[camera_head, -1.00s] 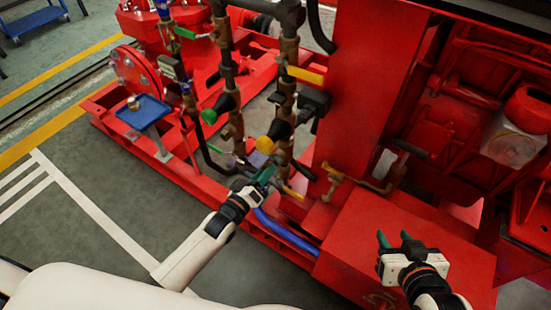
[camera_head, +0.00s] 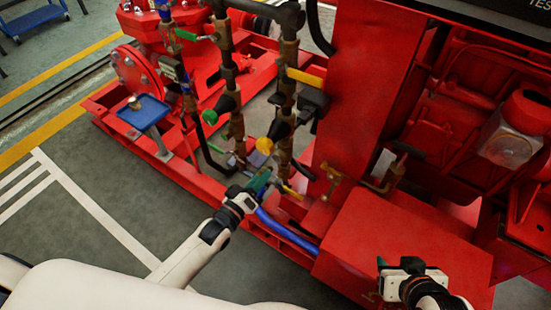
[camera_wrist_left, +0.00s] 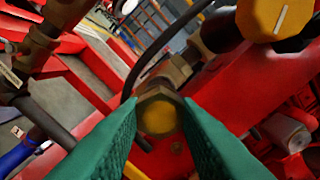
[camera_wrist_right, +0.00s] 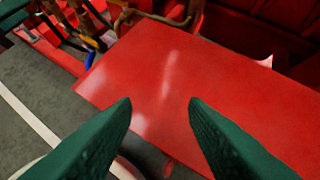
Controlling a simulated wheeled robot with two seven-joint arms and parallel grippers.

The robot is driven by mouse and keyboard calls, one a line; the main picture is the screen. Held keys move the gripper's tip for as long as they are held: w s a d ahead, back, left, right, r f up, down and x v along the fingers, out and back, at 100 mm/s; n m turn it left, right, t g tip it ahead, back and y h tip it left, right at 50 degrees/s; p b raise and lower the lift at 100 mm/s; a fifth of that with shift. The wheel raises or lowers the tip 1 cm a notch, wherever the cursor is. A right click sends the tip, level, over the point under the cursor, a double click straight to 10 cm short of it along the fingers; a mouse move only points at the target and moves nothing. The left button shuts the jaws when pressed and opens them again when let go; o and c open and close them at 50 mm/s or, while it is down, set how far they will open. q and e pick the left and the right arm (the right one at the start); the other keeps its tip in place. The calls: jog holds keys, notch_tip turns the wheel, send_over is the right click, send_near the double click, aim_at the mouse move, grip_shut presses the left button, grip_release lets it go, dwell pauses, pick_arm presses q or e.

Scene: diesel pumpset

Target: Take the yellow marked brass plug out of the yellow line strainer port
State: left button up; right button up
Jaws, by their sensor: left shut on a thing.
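The brass plug (camera_wrist_left: 159,116) has a hex rim and a yellow face. In the left wrist view it sits between the green fingertips of my left gripper (camera_wrist_left: 160,112), which is shut on it. In the head view my left gripper (camera_head: 264,180) is at the foot of the brass pipework, and the plug is too small to make out there. The strainer port is mostly hidden behind the plug and fingers. My right gripper (camera_wrist_right: 160,106) is open and empty above the red box; it shows at the lower right in the head view (camera_head: 398,262).
A yellow knob with a white line (camera_wrist_left: 280,18) is close above and right of the plug. Brass pipes, a green knob (camera_head: 209,116) and a yellow lever (camera_head: 305,77) rise behind. A blue hose (camera_head: 288,232) runs nearby. A blue tray (camera_head: 144,112) stands left on the red frame.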

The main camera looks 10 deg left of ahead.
pick_arm(q)
jog(key=shift+p+v, duration=0.4)
jog(key=shift+v, duration=0.5)
pick_arm(e)
jog(key=shift+s+d+f+g+h, duration=0.1)
jog(key=shift+s+d+f+g, duration=0.25)
jog(key=shift+s, duration=0.3)
jog(key=shift+s+d+f+g+h, duration=0.1)
jog(key=shift+s+f+g, duration=0.05)
jog(key=shift+s+g, duration=0.4)
jog(key=shift+s+d+f+g+h, duration=0.1)
jog(key=shift+s+d+f+g, duration=0.2)
jog(key=shift+s, duration=0.4)
